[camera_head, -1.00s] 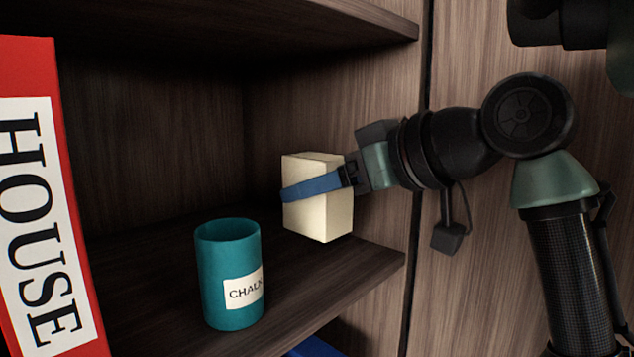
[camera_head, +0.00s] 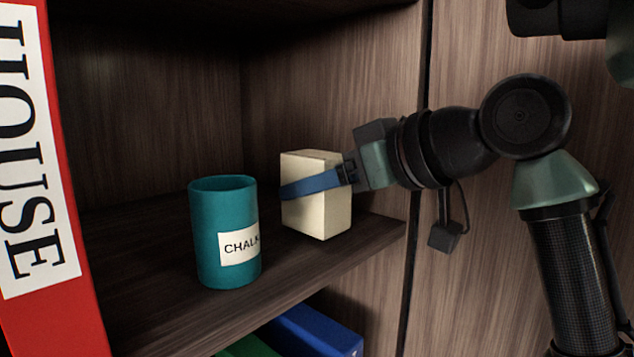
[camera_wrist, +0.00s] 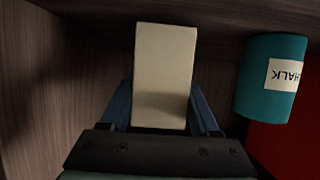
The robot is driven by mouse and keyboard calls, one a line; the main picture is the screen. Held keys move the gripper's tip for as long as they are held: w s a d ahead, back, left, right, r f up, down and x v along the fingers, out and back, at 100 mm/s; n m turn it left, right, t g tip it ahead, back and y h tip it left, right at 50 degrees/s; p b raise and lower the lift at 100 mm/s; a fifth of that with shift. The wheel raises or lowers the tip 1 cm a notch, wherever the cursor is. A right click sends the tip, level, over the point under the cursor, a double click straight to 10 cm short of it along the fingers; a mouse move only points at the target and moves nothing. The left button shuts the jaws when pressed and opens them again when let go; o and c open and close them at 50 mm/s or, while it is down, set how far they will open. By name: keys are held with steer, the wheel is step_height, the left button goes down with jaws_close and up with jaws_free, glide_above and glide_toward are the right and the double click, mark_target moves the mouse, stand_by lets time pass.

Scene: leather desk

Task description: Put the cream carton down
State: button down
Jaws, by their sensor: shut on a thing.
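The cream carton (camera_head: 318,212) is a plain pale box, upright, at the right end of the wooden shelf (camera_head: 150,300). My gripper (camera_head: 318,184) reaches in from the right and is shut on it, with a blue finger across its near face. The wrist view shows the carton (camera_wrist: 164,75) between both blue fingers (camera_wrist: 164,105). The carton's lower edge is at or close to the shelf surface; I cannot tell whether it touches.
A teal cup labelled CHALK (camera_head: 224,232) stands on the shelf left of the carton, with a gap between. A red binder (camera_head: 60,300) marked HOUSE is at the far left. The cabinet side wall is close on the right. Blue (camera_head: 315,330) and green items lie below.

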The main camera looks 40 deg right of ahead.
steer(key=shift+f+b, duration=0.3)
steer(key=shift+f, duration=0.15)
steer(key=shift+c, duration=0.2)
jaws_free()
steer(key=shift+r, duration=0.15)
